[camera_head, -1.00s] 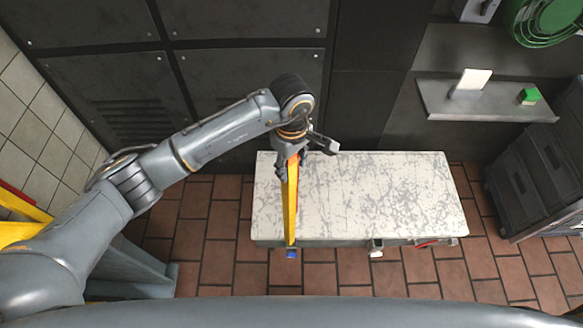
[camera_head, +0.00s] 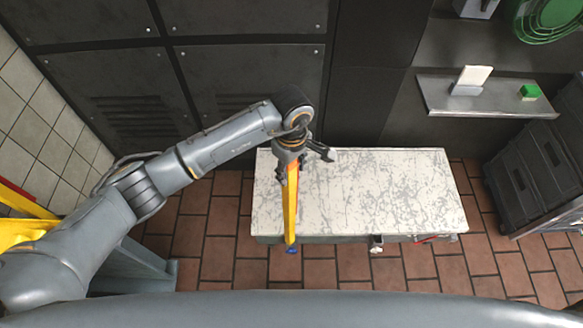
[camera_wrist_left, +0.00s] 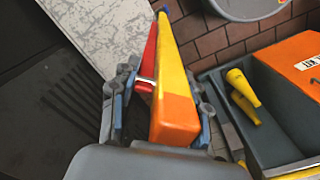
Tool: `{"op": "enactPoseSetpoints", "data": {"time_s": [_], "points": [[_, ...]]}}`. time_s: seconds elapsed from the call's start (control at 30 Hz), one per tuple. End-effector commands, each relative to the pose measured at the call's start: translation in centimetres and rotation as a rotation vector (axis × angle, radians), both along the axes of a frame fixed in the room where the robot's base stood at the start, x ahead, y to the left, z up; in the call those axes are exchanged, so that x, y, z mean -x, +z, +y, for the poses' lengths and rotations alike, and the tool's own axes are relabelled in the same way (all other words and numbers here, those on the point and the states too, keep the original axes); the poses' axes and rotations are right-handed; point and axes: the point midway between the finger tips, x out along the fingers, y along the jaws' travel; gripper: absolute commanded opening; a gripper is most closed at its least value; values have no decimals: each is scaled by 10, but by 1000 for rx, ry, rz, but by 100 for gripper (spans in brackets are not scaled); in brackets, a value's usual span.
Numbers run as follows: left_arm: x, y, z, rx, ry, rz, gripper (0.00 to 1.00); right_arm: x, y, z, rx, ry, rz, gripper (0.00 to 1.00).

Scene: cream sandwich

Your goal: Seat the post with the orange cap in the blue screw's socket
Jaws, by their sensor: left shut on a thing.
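The long yellow post (camera_head: 291,205) has an orange cap (camera_wrist_left: 175,118) at its near end in the left wrist view. My left gripper (camera_wrist_left: 160,105) is shut on the post at the capped end. In the head view the left gripper (camera_head: 303,164) is above the pale table's left part, and the post extends toward the table's front edge. A small blue part (camera_head: 292,250) shows at the post's far end and also in the left wrist view (camera_wrist_left: 163,10). I cannot tell whether it is the blue screw, or whether the post touches it. The socket is not visible. My right gripper is not in view.
The pale worn table (camera_head: 400,190) is mostly bare. Small fittings (camera_head: 376,243) sit on its front edge. A red piece (camera_wrist_left: 149,60) lies beside the post in the wrist view. A grey tray (camera_wrist_left: 270,145) holds yellow pieces (camera_wrist_left: 242,95) and an orange box (camera_wrist_left: 295,70).

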Motion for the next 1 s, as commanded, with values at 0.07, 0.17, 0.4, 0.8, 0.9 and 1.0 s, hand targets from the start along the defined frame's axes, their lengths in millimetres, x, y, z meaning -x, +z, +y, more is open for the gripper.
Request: {"op": "enactPoseSetpoints", "data": {"time_s": [0.07,0.17,0.4,0.8,0.9,1.0], "points": [[-1,-1,0,1,0,-3,0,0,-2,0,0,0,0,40],[0,-1,0,0,0,0,50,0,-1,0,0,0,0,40],[0,-1,0,0,0,0,69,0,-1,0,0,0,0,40],[1,19,0,0,1,3,69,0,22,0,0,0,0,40],[-2,35,0,1,-3,-8,69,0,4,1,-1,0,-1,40],[-2,59,0,1,-3,-8,69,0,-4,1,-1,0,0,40]]}}
